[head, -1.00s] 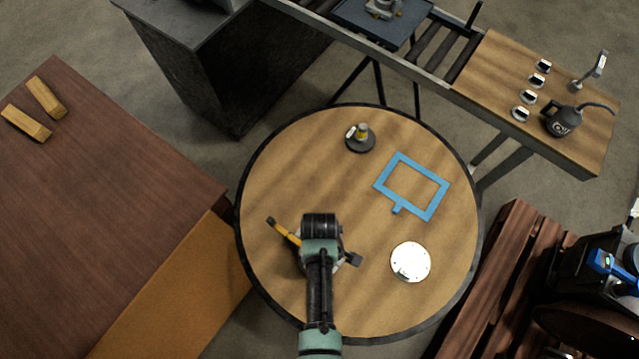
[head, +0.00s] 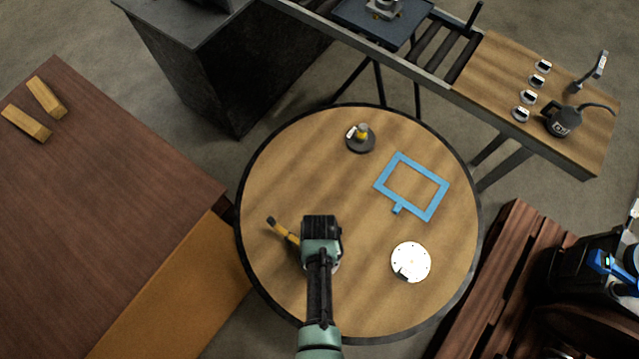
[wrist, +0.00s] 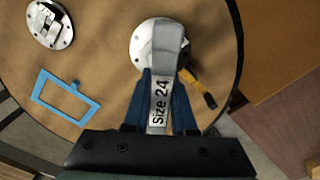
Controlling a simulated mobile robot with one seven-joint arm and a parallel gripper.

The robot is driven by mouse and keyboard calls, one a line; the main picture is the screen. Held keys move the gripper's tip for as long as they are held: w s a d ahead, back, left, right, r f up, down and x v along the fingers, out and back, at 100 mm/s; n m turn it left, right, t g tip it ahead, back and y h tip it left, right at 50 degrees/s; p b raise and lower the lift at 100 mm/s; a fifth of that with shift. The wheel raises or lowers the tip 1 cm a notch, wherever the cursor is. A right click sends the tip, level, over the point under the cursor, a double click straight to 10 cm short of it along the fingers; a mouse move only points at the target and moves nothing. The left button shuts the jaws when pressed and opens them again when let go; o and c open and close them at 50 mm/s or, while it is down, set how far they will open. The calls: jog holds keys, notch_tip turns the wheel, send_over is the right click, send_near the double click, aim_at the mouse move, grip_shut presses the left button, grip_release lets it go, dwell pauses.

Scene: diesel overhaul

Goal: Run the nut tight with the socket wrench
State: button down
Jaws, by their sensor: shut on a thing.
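My gripper (wrist: 158,112) is shut on a grey metal tool marked "Size 24" (wrist: 170,45), which I take to be the socket wrench. The tool's far end lies over a white round flange (wrist: 143,38) in the wrist view. I cannot tell whether it touches. No nut is visible; the tool hides the flange's middle. In the head view my gripper (head: 321,230) is over the lower left of the round table and hides the tool and most of that flange. A yellow handle with a dark end (head: 283,231) sticks out beside it.
The round wooden table (head: 300,150) also bears a second white disc (head: 416,256) with a dark patch on it, a blue frame (head: 432,210) and a small dark-based part (head: 360,144). A brown bench (head: 120,200) stands left. The table's middle is clear.

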jog(key=m, duration=0.6)
jog(key=shift+m, duration=0.4)
jog(key=m, duration=0.6)
jog(key=shift+s+f, duration=0.1)
jog(key=shift+n, duration=0.4)
jog(key=c, duration=1.3)
grip_release()
jog(key=shift+s, duration=0.1)
grip_shut()
jog(key=shift+w, duration=0.3)
jog(key=shift+r, duration=1.8)
